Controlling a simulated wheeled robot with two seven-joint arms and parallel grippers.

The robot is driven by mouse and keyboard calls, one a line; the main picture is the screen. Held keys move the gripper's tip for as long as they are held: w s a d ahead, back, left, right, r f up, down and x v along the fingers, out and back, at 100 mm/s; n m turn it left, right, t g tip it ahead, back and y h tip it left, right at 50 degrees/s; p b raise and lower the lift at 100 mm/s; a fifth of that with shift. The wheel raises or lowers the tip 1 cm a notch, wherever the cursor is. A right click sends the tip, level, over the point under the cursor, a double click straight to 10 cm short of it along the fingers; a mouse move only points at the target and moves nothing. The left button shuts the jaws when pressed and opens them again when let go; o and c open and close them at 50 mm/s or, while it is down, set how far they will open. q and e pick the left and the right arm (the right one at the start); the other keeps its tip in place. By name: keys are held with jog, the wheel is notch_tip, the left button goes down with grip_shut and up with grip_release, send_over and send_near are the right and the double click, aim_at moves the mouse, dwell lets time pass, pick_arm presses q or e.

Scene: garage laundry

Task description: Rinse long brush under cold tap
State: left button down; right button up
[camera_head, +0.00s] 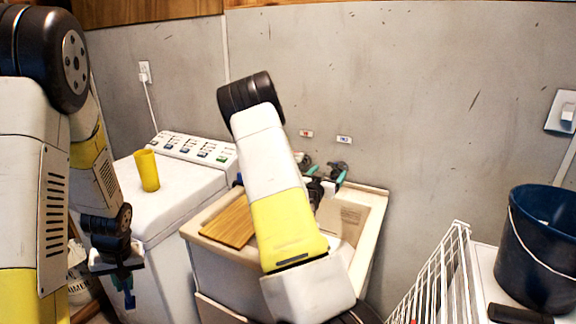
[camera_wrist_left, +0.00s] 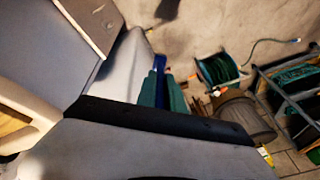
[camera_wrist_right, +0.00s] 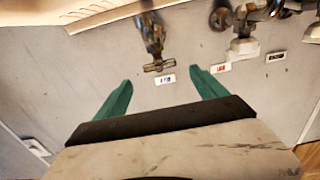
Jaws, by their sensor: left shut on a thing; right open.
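My left gripper (camera_head: 126,276) hangs low at the left, in front of the washing machine. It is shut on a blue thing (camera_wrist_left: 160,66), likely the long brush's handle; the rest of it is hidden. My right gripper (camera_head: 327,176) is over the back of the sink (camera_head: 374,215), at the taps. In the right wrist view its green fingers are open, with nothing between them. A metal tap with a T-shaped handle (camera_wrist_right: 158,66) and a blue-marked label (camera_wrist_right: 166,79) appear just beyond the fingers. Another tap (camera_wrist_right: 243,30) has a red-marked label (camera_wrist_right: 221,68). My right forearm hides part of the sink.
A wooden board (camera_head: 230,222) lies across the sink's left side. A yellow cup (camera_head: 147,170) stands on the washing machine (camera_head: 185,190). A white wire rack (camera_head: 440,270) and dark blue bucket (camera_head: 540,250) are at the right. A green hose reel (camera_wrist_left: 217,70) shows in the left wrist view.

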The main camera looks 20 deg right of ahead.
aim_at(336, 167)
jog(key=x, duration=0.7)
jog(key=shift+d, duration=0.1)
jog(key=c, duration=1.4)
jog(key=shift+o, duration=0.2)
jog(key=shift+s+d+n+t+y, duration=0.15)
jog(key=shift+n+t+y, duration=0.35)
jog(key=shift+t, duration=0.1)
jog(key=shift+n+t+y, duration=1.2)
jog(key=shift+y, duration=0.3)
jog(key=o, duration=1.4)
jog(key=shift+c, duration=0.2)
